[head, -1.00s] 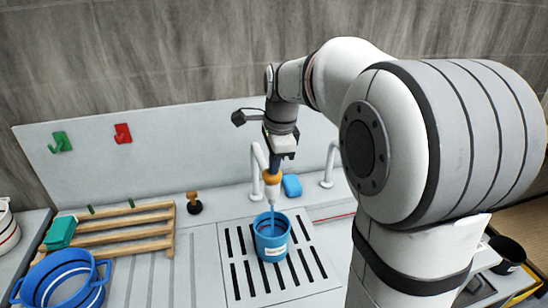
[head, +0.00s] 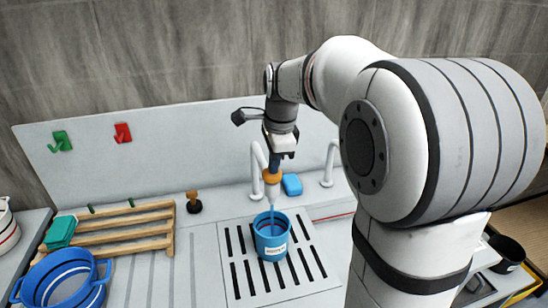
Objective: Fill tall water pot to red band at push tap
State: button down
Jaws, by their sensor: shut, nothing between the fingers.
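The tall blue pot (head: 271,246) stands upright on the slotted drain grate (head: 236,284), with a white label on its front. The push tap (head: 258,165) has a white curved spout and an orange top (head: 272,177). A thin blue stream runs from the tap down into the pot. Some reddish colour shows inside the pot, but the water level against a band is too small to tell. My gripper (head: 275,168) points down onto the orange tap top, shut and holding nothing, and appears to touch it.
A blue sponge (head: 292,184) lies right of the tap, near a second white spout (head: 331,165). A wooden rack (head: 120,232), a dark stopper with a wooden knob (head: 193,206) and a large blue pot with handles (head: 62,282) are at left. A black pot (head: 507,254) is at far right.

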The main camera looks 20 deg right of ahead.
jog(key=shift+s+p, duration=0.15)
jog(key=shift+p, duration=0.15)
notch_tip(320, 180, up, 14)
jog(key=s+d, duration=0.1)
jog(key=shift+s+p, duration=0.25)
jog(key=shift+p, duration=0.2)
jog(key=shift+f, duration=0.1)
dwell(1.1)
jog(key=s+a+f+n+t+b, duration=0.1)
jog(key=s+f+n+b, duration=0.1)
jog(key=s+f+n, duration=1.6)
jog(key=shift+s+a+f+t+h, duration=0.2)
jog(key=shift+s+f+t+h, duration=0.3)
jog(key=shift+s, duration=0.4)
